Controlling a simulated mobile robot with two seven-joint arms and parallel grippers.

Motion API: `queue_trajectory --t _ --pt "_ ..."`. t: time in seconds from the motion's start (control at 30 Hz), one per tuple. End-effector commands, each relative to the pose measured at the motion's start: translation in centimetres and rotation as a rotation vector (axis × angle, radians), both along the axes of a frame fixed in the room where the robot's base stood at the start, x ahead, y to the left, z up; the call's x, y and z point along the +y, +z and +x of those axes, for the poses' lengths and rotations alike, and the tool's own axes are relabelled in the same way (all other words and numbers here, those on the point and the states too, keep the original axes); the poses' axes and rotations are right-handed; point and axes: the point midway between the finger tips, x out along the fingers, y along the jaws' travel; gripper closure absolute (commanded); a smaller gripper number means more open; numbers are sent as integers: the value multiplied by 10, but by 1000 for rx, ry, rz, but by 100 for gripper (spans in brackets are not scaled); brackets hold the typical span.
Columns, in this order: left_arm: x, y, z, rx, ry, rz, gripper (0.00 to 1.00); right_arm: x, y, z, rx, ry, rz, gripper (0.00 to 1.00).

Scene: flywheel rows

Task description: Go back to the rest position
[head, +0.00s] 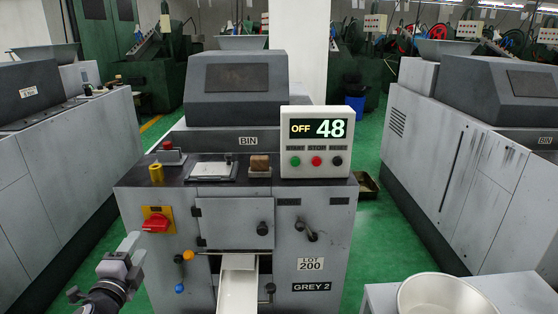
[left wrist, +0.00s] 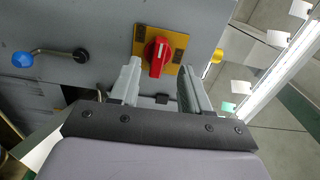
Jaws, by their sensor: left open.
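My left gripper (head: 104,280) is at the lower left of the head view, in front of the grey machine (head: 325,225) labelled GREY 2. Its two fingers are apart with nothing between them, as the left wrist view (left wrist: 158,88) also shows. Beyond the fingertips is a red rotary switch (head: 156,222) on a yellow plate; it also shows in the left wrist view (left wrist: 158,58). The fingers look clear of the switch. My right gripper is not in view.
A lever with a blue knob (head: 179,288) sits on the machine front near my left gripper. A white chute (head: 238,285) comes out below the door. A white bowl (head: 445,295) stands on a table (head: 380,298) at lower right.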

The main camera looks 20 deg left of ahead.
Motion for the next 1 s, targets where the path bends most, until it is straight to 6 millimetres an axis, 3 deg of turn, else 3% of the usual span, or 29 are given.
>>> queue_trajectory --t 0.13,0.27,0.4,0.5,0.63,0.67,0.7,1.0 --pt "-15 -15 -6 16 -16 -78 53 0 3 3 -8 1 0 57" --pt "-62 -58 -28 72 -49 -341 53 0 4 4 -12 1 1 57" --pt "-138 -114 -74 185 -53 -769 53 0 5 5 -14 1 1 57" --pt "-197 -143 -115 284 -23 -1082 53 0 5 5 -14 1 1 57" --pt "-275 -163 -173 428 63 -1486 53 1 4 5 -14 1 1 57" --pt "-293 -164 -187 463 89 -1580 53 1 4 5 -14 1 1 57" --pt "-285 -138 -180 446 82 -1555 53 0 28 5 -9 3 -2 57" --pt "-276 -72 -182 433 85 -1524 53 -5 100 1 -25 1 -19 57"
